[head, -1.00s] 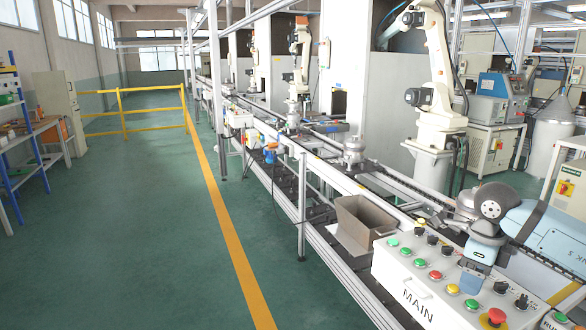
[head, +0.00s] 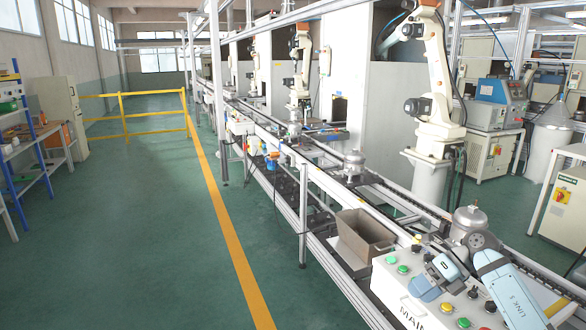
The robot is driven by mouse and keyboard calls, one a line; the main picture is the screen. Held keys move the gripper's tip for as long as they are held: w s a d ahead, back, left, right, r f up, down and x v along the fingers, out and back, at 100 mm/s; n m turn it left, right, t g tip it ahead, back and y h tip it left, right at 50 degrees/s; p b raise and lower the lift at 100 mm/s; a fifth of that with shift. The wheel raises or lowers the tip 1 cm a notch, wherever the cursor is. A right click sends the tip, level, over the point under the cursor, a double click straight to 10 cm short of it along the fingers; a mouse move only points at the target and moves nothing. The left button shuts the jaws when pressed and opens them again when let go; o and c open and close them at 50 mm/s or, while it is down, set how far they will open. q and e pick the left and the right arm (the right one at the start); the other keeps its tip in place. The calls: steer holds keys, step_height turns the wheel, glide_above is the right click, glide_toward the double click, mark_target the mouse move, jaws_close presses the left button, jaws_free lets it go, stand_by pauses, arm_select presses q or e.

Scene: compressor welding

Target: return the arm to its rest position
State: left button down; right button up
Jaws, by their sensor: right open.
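My right arm comes in from the lower right over the control box. My right gripper (head: 434,282) is open and empty, above the white control box marked MAIN (head: 388,288). It hides some of the box's buttons. Its forearm link (head: 512,285) slants down to the right. My left gripper is not in view.
A metal compressor (head: 469,222) stands on the conveyor just behind my right wrist, and another (head: 353,166) stands farther back. An open bin (head: 365,236) sits left of the control box. A white industrial robot (head: 432,108) stands behind the line. Green floor (head: 150,230) is clear at left.

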steer(key=w+d+r+m+t+y, duration=0.1)
steer(key=w+r+m+t+y, duration=0.35)
steer(key=r+m+t, duration=0.3)
steer(key=w+d+r+m+t+y, duration=0.1)
steer(key=w+r+m+t+y, duration=0.2)
steer(key=w+r+m+t, duration=0.5)
steer(key=w+d+m+t+h, duration=0.2)
steer(key=d+m+t+h, duration=0.65)
steer(key=m+h, duration=0.5)
steer(key=w+d+f+m+g+h, duration=0.2)
steer(key=d+f+m+g+h, duration=0.25)
steer(key=f+m, duration=0.35)
steer(key=s+a+f+g+y, duration=0.1)
steer(key=s+a+f+g, duration=0.1)
steer(key=s+a+f, duration=0.65)
steer(key=s+a+f+g+y, duration=0.15)
steer(key=s+a+f, duration=0.35)
steer(key=s+f, duration=0.7)
steer(key=s+a+f+g, duration=0.1)
steer(key=s+a+f, duration=0.2)
steer(key=s, duration=0.6)
steer(key=s+a+f+g+y, duration=0.1)
steer(key=s+a+f, duration=0.3)
steer(key=s, duration=0.6)
steer(key=s+a+f+m+g+y, duration=0.1)
steer(key=s+a+f, duration=0.3)
steer(key=s, duration=0.6)
steer(key=shift+a+g, duration=0.4)
steer(key=shift+g, duration=0.3)
